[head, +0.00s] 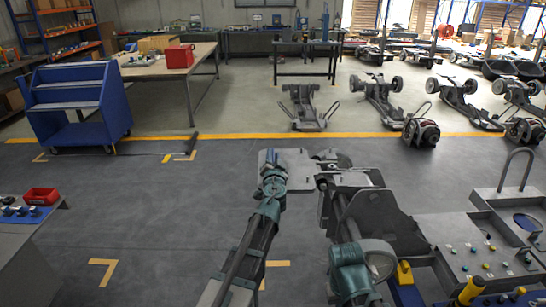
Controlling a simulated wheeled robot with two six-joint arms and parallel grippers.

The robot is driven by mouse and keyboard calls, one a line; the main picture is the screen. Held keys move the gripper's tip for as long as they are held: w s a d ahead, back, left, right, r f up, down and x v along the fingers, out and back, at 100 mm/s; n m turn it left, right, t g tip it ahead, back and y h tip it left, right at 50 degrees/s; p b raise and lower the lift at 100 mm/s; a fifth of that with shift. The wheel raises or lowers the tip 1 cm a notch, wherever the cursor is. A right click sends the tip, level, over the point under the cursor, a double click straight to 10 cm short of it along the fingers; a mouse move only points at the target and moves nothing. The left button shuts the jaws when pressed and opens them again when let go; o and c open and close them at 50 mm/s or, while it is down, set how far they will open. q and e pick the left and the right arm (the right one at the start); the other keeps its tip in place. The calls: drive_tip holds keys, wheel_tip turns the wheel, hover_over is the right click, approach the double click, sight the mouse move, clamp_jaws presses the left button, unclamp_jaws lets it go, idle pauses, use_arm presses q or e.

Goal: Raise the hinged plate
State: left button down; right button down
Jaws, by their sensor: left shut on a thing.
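The gripper covers some of the plate, and I cannot make out the hinge or the plate's exact tilt. My right arm shows as teal and grey parts in front of the chassis. I cannot make out its fingers against the grey metal.
A grey panel with knobs and a handle (490,245) stands at the right. A blue cart (75,105) and a workbench (150,68) are at the left. Several chassis stand in a row beyond the yellow floor line (250,136).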

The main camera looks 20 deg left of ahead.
use_arm(q)
drive_tip(key=shift+a+r, duration=0.1)
drive_tip(key=shift+a, duration=0.2)
